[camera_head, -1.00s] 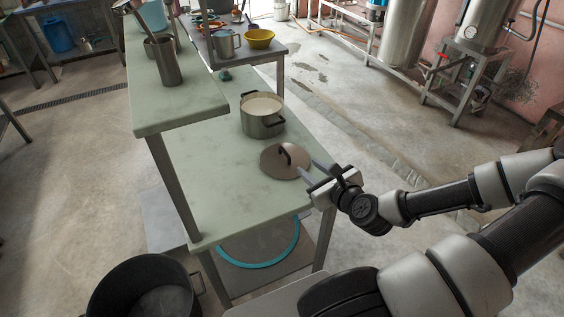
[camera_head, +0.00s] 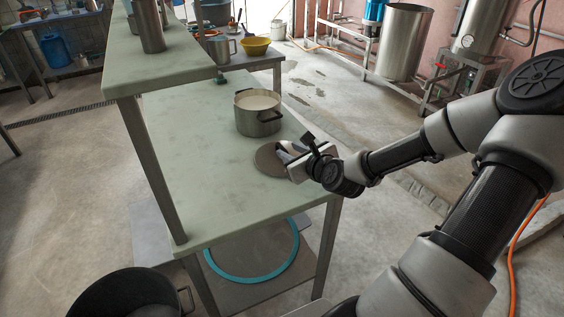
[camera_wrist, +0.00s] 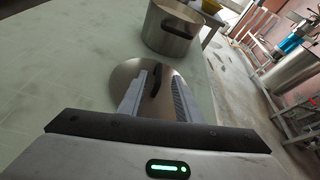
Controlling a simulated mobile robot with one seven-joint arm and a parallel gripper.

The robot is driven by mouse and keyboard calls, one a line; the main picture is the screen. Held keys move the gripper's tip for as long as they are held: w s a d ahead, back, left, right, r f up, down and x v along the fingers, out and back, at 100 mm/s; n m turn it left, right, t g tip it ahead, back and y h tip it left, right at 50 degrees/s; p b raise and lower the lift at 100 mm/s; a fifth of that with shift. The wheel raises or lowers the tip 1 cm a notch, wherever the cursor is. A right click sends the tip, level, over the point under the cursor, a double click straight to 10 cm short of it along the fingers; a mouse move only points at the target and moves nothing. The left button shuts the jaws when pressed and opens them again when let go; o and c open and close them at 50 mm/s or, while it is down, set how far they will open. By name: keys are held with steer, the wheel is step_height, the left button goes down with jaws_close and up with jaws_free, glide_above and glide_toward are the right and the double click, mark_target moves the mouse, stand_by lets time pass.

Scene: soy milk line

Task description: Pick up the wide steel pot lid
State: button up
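The wide steel pot lid (camera_head: 266,160) lies on the pale green table, in front of a steel pot. It also shows in the wrist view (camera_wrist: 126,82), with its dark arched handle (camera_wrist: 157,80) upright at its middle. My gripper (camera_head: 284,152) is over the lid from the right. In the wrist view my gripper (camera_wrist: 157,98) is open, with one finger to each side of the near part of the handle. I cannot tell whether a finger touches it. In the head view my gripper hides the handle and the lid's right part.
A steel pot (camera_head: 258,122) of white liquid stands just behind the lid. A raised green shelf (camera_head: 165,85) runs along the left. The table (camera_head: 205,190) is clear left of the lid. A large dark pot (camera_head: 125,300) stands at the lower left.

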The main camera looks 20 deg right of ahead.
mark_target(282, 147)
steer(key=b+x, duration=0.2)
steer(key=x, duration=0.2)
steer(key=shift+w+a+f, duration=0.1)
steer(key=shift+w+a, duration=0.05)
steer(key=shift+w, duration=0.1)
steer(key=shift+w+f, duration=0.1)
steer(key=shift+w, duration=0.3)
jaws_close()
